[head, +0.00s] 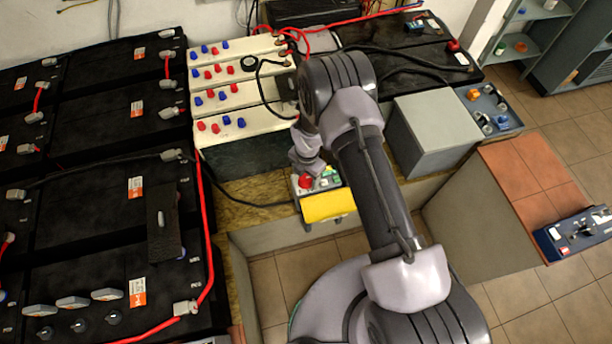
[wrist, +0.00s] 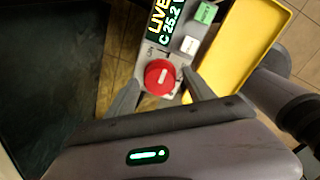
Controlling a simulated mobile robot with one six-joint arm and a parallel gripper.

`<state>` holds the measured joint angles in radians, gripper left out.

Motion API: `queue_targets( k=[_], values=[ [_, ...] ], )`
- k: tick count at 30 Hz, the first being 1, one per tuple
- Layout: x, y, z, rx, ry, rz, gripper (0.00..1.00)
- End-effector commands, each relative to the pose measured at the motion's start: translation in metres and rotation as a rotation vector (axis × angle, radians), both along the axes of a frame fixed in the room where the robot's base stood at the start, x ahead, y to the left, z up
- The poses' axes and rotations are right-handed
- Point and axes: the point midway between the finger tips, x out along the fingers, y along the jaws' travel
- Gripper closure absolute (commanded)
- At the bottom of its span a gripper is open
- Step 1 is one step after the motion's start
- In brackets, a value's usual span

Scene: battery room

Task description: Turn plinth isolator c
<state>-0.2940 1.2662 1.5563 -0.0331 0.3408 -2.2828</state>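Plinth isolator c is a round red knob (wrist: 160,77) on a grey panel, with an "ON" mark at its upper left. The panel's display (wrist: 165,22) reads "LIVE" and "C 25.2". The knob also shows in the head view (head: 305,181), below my wrist. My gripper (wrist: 161,80) is open, with one finger on each side of the knob. Small gaps seem to show between the fingers and the knob. In the head view the fingertips are hard to make out.
A yellow open cover (wrist: 235,45) stands beside the panel, with a green button (wrist: 205,12) and a white button (wrist: 189,45) near it. Black batteries (head: 95,210) fill the left. A grey box (head: 433,125) stands right of my arm. Cables run nearby.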

Motion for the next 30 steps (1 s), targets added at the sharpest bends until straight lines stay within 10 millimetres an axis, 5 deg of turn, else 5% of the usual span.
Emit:
queue_targets(
  k=[1,9,20,30],
  values=[
    [-0.0001,-0.0001,0.0001,0.000,0.000,0.000,0.50],
    [-0.0001,-0.0001,0.0002,0.000,0.000,0.000,0.98],
    [-0.0003,0.0001,-0.0010,0.000,0.000,-0.086,0.98],
    [-0.0004,0.0003,-0.0017,0.000,0.001,-0.370,0.98]
  ],
)
